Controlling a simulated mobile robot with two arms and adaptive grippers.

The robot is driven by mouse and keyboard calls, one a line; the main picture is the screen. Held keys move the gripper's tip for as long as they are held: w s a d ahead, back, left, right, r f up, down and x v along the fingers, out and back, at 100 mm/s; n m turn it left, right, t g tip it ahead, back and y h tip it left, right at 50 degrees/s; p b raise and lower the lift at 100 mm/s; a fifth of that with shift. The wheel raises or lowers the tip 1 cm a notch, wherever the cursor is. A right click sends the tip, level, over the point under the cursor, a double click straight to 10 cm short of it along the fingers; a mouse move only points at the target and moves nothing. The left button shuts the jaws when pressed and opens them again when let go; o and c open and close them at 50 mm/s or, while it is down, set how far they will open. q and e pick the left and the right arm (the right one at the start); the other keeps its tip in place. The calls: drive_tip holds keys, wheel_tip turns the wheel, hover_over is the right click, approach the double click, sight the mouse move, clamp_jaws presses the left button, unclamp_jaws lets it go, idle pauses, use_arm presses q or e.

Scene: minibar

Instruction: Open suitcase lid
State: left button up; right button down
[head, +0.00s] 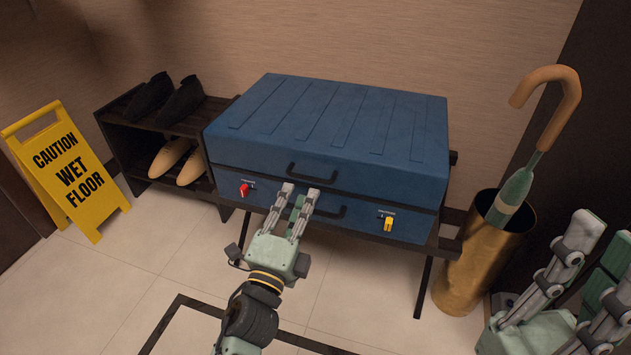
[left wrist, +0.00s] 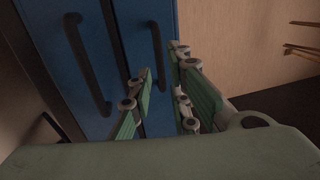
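The blue suitcase (head: 335,120) lies flat on a dark luggage rack, its lid down. Its front has an upper dark handle (head: 312,172) on the lid and a lower handle on the base. A red latch (head: 244,190) is at the front left and a yellow latch (head: 388,223) at the front right. My left gripper (head: 302,192) is at the front by the handles, fingers apart; in the left wrist view (left wrist: 160,85) nothing is between them. Whether it touches the suitcase I cannot tell. My right gripper (head: 609,262) is open and empty at the lower right.
A yellow wet-floor sign (head: 68,168) and a shoe rack (head: 118,133) with shoes stand at the left. A brass umbrella stand (head: 478,262) with a wooden-handled umbrella (head: 515,187) stands close to the suitcase's right. The rack's dark leg (head: 424,287) stands below. Tiled floor in front is clear.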

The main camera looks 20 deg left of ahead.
sight(308, 179)
use_arm(q)
drive_tip(key=w, duration=0.3)
drive_tip(key=w+r, duration=0.1)
drive_tip(key=w, duration=0.2)
drive_tip(key=shift+w+d+r, duration=0.1)
drive_tip(key=shift+w, duration=0.1)
drive_tip(key=shift+c, duration=0.3)
clamp_jaws()
